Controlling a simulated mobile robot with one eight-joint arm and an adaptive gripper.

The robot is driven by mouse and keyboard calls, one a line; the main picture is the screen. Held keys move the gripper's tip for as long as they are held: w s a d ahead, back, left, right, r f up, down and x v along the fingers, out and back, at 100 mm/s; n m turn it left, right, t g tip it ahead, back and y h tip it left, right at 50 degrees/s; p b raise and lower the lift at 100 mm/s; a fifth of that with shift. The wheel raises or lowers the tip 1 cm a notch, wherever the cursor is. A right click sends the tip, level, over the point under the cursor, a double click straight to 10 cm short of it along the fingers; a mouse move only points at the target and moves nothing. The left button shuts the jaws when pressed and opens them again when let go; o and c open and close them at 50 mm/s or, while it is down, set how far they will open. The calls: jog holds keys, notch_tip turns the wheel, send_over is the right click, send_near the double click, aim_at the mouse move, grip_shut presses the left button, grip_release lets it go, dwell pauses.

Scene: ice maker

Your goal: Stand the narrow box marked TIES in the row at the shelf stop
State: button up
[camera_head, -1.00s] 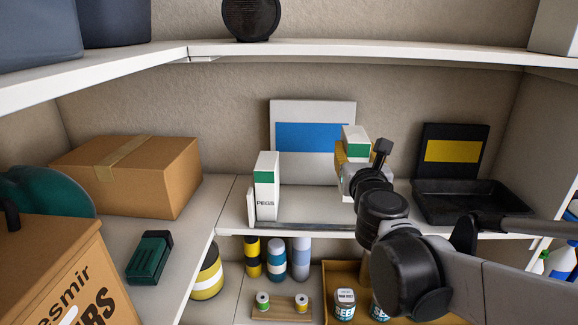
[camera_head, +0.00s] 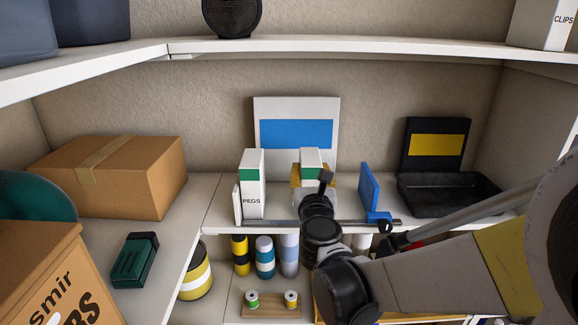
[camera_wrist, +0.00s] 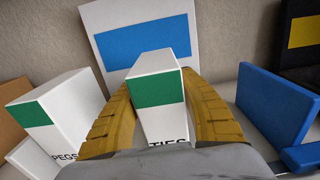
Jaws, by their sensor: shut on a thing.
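The narrow white box with a green band, marked TIES (camera_wrist: 158,95), is upright between the two yellow fingers of my gripper (camera_wrist: 155,115). In the head view the box (camera_head: 310,160) shows above my wrist, which hides its lower part. My gripper (camera_head: 313,182) is shut on it. The white and green PEGS box (camera_head: 251,185) stands on the shelf to the left, with a gap between the two boxes. A thin white upright piece (camera_head: 237,204) stands against the left side of PEGS. Whether the TIES box touches the shelf is hidden.
A blue upright plate (camera_head: 369,187) with a clamp-like foot stands at the right on the front rail (camera_head: 285,222). A white panel with a blue patch (camera_head: 296,110) stands behind. A black tray (camera_head: 450,195) is further right. A cardboard box (camera_head: 110,175) is at left.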

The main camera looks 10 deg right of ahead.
jog(key=shift+f, duration=0.2)
jog(key=o, duration=1.2)
jog(key=shift+w, duration=0.1)
